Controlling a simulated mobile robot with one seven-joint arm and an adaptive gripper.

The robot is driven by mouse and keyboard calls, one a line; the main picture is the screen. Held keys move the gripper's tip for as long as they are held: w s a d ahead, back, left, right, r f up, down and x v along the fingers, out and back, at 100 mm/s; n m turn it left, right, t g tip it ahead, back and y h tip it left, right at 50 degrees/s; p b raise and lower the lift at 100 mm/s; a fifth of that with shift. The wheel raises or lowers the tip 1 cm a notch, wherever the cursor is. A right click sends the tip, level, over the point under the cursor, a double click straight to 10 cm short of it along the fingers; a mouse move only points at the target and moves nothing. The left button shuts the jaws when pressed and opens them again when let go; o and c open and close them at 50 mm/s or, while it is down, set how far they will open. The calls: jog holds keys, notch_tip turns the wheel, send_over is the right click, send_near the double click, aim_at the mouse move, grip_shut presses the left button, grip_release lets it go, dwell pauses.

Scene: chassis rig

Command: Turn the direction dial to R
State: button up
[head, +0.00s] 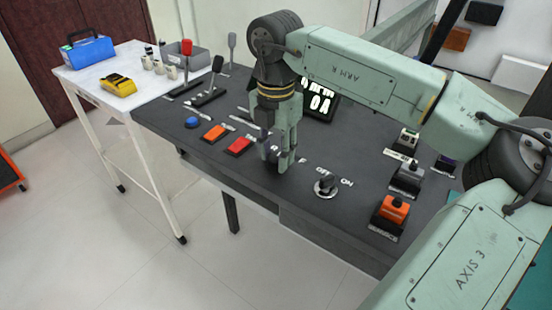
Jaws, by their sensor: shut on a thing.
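My gripper (282,163) points straight down at the front edge of the dark control panel (225,165). Its fingers are closed around a small knob at panel height, where the direction dial appears to be. The knob is almost wholly hidden by the fingers, so I cannot tell which way it points. The R mark cannot be read from here. A second dark rotary knob (326,185) on a pale ring stands apart to the right of my gripper, with white lettering around it.
Left of my gripper are a red button (240,146), an orange button (215,133), a blue button (192,123) and several levers. An orange-topped switch box (391,212) stands at the right. A lit display (320,98) is behind my gripper. A white side table (138,70) adjoins the panel.

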aim_at(276, 157)
jog(key=n+b, duration=0.1)
jog(key=n, duration=0.3)
jog(key=shift+n, duration=0.3)
jog(key=shift+n+b, duration=0.5)
jog(key=shift+n, duration=1.4)
jog(key=o, duration=1.2)
jog(key=shift+c, duration=0.2)
notch_tip(276, 157, up, 12)
